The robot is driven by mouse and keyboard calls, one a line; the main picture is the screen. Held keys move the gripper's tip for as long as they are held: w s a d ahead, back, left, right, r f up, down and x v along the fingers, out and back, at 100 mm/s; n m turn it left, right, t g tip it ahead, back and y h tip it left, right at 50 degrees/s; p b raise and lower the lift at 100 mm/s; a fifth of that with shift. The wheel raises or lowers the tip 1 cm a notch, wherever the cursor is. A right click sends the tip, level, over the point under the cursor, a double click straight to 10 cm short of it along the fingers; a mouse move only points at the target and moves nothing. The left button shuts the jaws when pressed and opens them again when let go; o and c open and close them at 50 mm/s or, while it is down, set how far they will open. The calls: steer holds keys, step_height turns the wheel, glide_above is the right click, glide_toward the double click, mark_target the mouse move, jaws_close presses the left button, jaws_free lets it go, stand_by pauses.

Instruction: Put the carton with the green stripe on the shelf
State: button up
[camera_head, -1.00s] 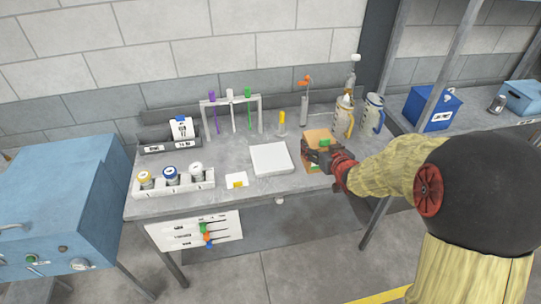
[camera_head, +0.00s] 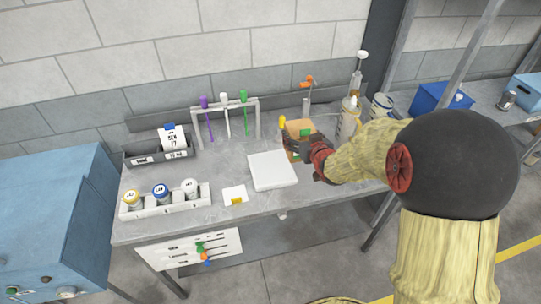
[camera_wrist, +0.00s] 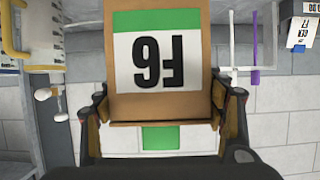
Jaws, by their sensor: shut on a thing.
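The brown carton (camera_head: 299,128) has a green mark and a white label. In the wrist view the carton (camera_wrist: 118,85) fills the middle, with a green stripe above black characters that appear upside down. My gripper (camera_head: 306,147) is shut on the carton; in the wrist view its fingers (camera_wrist: 160,112) are at the carton's left and right sides. In the head view the carton is at the right part of the bench, and my arm hides part of it. I cannot tell how far it is above the bench top.
A white square plate (camera_head: 272,170) lies left of the carton on the grey bench (camera_head: 225,172). A rack (camera_head: 258,122) with coloured tools stands behind. Jugs (camera_head: 381,106) and a pump bottle (camera_head: 350,112) are close at right. A blue box (camera_head: 428,97) sits farther right.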

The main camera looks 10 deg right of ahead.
steer(key=shift+w+a+f+b, duration=0.3)
steer(key=shift+w+a+f, duration=0.6)
steer(key=shift+a+f, duration=0.8)
steer(key=shift+w+a+f+b, duration=0.35)
steer(key=shift+w+a+f, duration=0.75)
steer(key=shift+f, duration=1.05)
steer(key=shift+w+a+f+b, duration=0.3)
steer(key=shift+w+a+f, duration=0.45)
steer(key=shift+a+f, duration=1.05)
steer(key=shift+d+f, duration=0.15)
steer(key=shift+f, duration=0.1)
steer(key=o, duration=1.1)
steer(key=shift+c, duration=0.2)
steer(key=shift+o, duration=0.5)
